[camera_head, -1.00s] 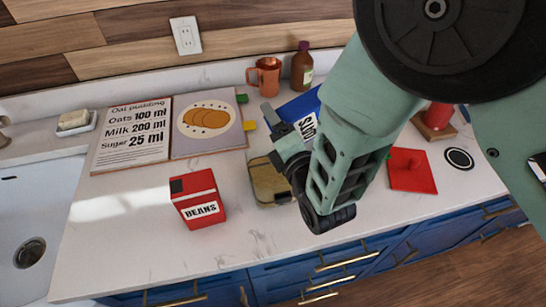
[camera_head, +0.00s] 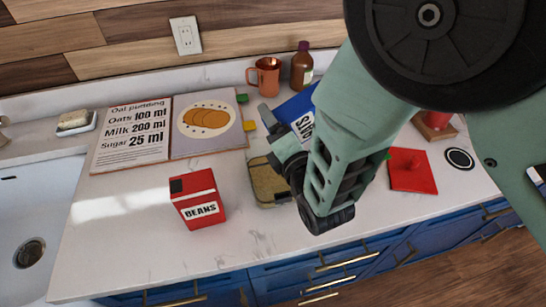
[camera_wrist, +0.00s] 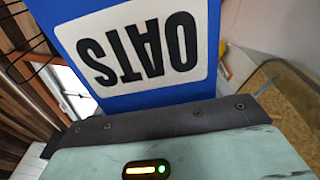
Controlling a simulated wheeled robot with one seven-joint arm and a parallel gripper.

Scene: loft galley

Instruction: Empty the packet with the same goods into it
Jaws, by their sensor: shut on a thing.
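My gripper (camera_head: 284,122) is shut on a blue packet (camera_head: 300,104) with a white OATS label. The packet is held tilted above the counter, its lettering upside down in both views. The packet fills the upper middle of the wrist view (camera_wrist: 130,50), against the dark finger edge. A tan, grainy-looking open container (camera_head: 268,186) stands below and left of my gripper, partly hidden by it; its edge shows at right in the wrist view (camera_wrist: 290,92). The packet's mouth is hidden, and I see no falling stream.
A red BEANS box (camera_head: 198,200) stands left of the container. An open recipe book (camera_head: 130,152), copper mug (camera_head: 266,76) and brown bottle (camera_head: 302,68) lie behind. The front-left counter is clear.

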